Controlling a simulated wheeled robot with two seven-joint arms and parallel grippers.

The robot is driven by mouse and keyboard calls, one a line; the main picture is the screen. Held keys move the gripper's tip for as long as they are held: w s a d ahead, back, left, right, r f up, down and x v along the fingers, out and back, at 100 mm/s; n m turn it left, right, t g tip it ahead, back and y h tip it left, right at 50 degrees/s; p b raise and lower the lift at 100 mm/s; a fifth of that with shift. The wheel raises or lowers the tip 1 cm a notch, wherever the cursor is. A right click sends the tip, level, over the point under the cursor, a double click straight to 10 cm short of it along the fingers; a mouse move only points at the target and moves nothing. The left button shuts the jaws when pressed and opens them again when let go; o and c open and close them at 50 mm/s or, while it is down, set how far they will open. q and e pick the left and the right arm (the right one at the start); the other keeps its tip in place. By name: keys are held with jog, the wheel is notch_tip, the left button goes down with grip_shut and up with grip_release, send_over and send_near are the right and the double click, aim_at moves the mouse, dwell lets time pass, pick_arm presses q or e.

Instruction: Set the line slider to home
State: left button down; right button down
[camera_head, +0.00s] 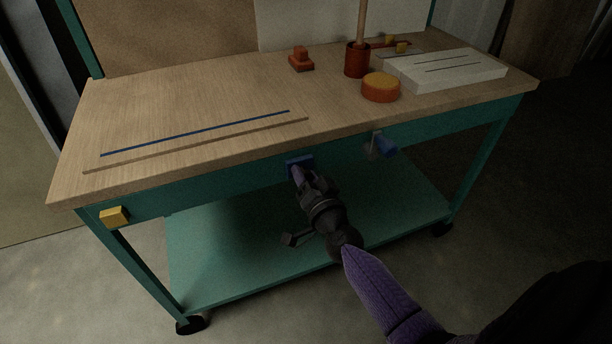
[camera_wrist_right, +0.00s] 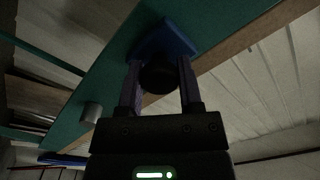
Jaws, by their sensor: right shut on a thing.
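A blue plate (camera_head: 299,162) sits on the bench's teal front apron, left of a second blue piece. I take it for the line slider. The plate also shows in the right wrist view (camera_wrist_right: 168,38), with a dark round knob (camera_wrist_right: 158,78) in front of it. My right gripper (camera_head: 298,174) reaches up to the plate from below. In the wrist view its two fingers stand on either side of the knob, shut on it. The gripper hides part of the plate in the head view. My left gripper is not in view. No home mark can be made out.
A yellow block (camera_head: 115,217) is at the apron's left end. A blue piece (camera_head: 386,146) with a grey knob (camera_head: 373,144) juts out on the right. The teal lower shelf (camera_head: 216,265) lies below my gripper. A red cup and an orange round box (camera_head: 381,93) stand on the benchtop.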

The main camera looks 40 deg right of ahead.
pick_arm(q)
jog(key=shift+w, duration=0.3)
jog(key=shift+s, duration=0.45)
pick_arm(e)
jog(key=shift+f, duration=0.1)
jog(key=shift+a, duration=0.1)
dwell(0.3)
